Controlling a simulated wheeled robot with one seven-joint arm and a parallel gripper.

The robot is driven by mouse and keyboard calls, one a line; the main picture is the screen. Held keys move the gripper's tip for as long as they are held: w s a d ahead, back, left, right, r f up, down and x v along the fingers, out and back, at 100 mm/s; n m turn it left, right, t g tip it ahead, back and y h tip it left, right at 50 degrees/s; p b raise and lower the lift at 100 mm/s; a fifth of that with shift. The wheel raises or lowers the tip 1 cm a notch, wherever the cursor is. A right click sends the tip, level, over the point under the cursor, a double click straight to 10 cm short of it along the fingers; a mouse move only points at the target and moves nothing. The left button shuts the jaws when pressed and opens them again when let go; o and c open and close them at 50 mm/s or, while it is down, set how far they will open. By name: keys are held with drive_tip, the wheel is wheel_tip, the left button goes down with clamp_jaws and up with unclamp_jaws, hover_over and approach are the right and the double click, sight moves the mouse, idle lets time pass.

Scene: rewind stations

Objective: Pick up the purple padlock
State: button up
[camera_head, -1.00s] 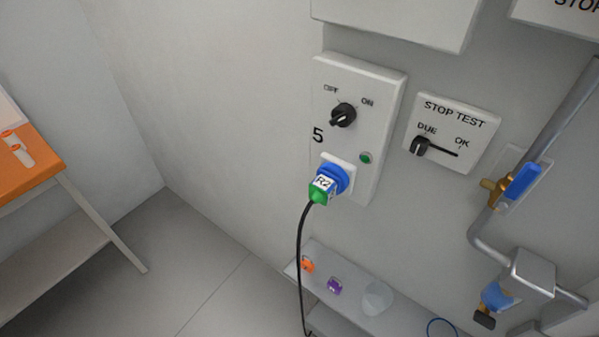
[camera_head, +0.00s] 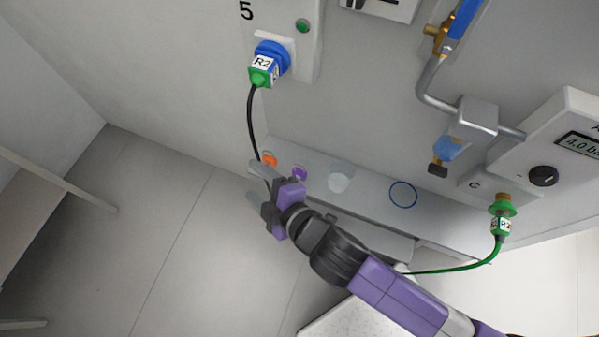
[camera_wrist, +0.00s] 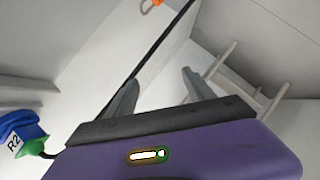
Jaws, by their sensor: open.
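The purple padlock (camera_head: 299,173) lies on the narrow grey shelf (camera_head: 367,201) along the wall, partly hidden by my gripper in the head view. My gripper (camera_head: 258,183) is open and empty, just in front of the shelf and to the left of the padlock in the picture. In the wrist view the two fingers of my gripper (camera_wrist: 160,88) are apart with nothing between them. I cannot make out the purple padlock in the wrist view.
An orange padlock (camera_head: 269,160) lies left of the purple one. A clear cup (camera_head: 340,177) and a blue ring (camera_head: 403,194) are to the right. A black cable (camera_head: 251,125) hangs from the blue plug (camera_head: 271,57) down by my gripper.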

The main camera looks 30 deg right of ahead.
drive_tip(key=w+a+f+n+g+h, duration=0.1)
drive_tip(key=w+f+n+g+h, duration=0.15)
drive_tip(key=w+n, duration=0.2)
drive_tip(key=n+g+h, duration=0.6)
drive_tip(key=n+h, duration=0.1)
drive_tip(key=h, duration=0.1)
approach(299, 172)
drive_tip(key=d+f, duration=0.2)
drive_tip(key=shift+y, duration=0.25)
drive_tip(key=shift+w+b+x, duration=0.2)
drive_tip(key=shift+b+x, duration=0.35)
drive_tip(key=shift+x, duration=1.4)
drive_tip(key=shift+w+b+x, duration=0.2)
drive_tip(key=shift+b+x, duration=0.3)
drive_tip(key=shift+x, duration=1.45)
drive_tip(key=shift+a+r, duration=0.1)
drive_tip(key=shift+r, duration=0.1)
clamp_jaws()
wheel_tip(299, 172, up, 20)
drive_tip(key=p, duration=0.4)
